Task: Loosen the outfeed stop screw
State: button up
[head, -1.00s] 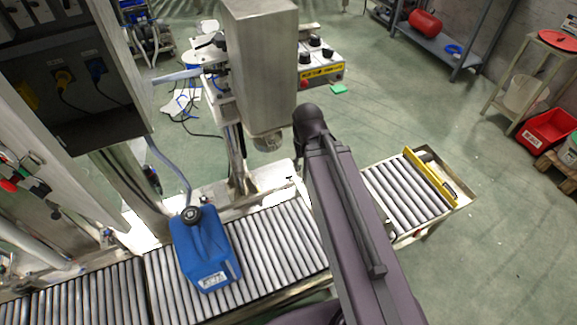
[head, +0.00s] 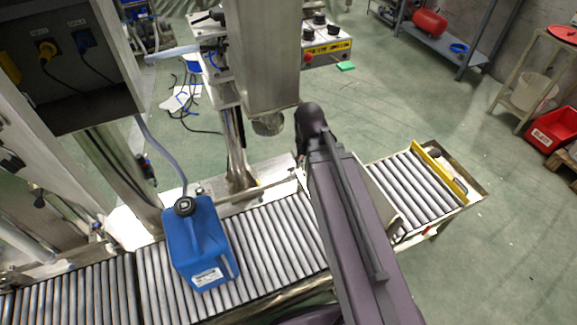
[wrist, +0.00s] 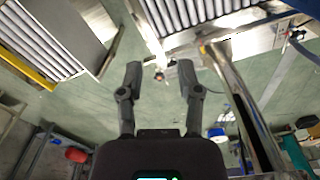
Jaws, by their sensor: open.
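The outfeed roller section (head: 408,190) lies right of my arm in the head view, with a yellow bar (head: 440,172) across its end. A small red part (head: 431,230) shows at its near side; I cannot tell if it is the stop screw. In the wrist view my gripper (wrist: 159,72) is open, with its two dark fingers apart. A small metal fitting (wrist: 160,75) shows between the fingertips, seemingly beyond them; I cannot tell if it is the stop screw or how far off it is. My arm hides the gripper in the head view.
A blue jug (head: 200,243) stands on the rollers left of my arm. A steel column (head: 263,60) rises behind the conveyor, and a control box (head: 327,45) stands beyond it. A red bin (head: 552,130) is at the far right. Green floor is open beyond the outfeed section.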

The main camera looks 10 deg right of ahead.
jog(key=w+f+m+b, duration=0.4)
jog(key=w+f+b, duration=0.2)
jog(key=f+b, duration=0.5)
jog(key=m+b, duration=0.6)
jog(key=m, duration=0.4)
send_over(291, 168)
jog(key=shift+f, duration=3.9)
jog(key=shift+f+b, duration=0.15)
jog(key=shift+b, duration=0.15)
jog(key=shift+f+b, duration=3.35)
jog(key=shift+b, duration=0.05)
grip_shut()
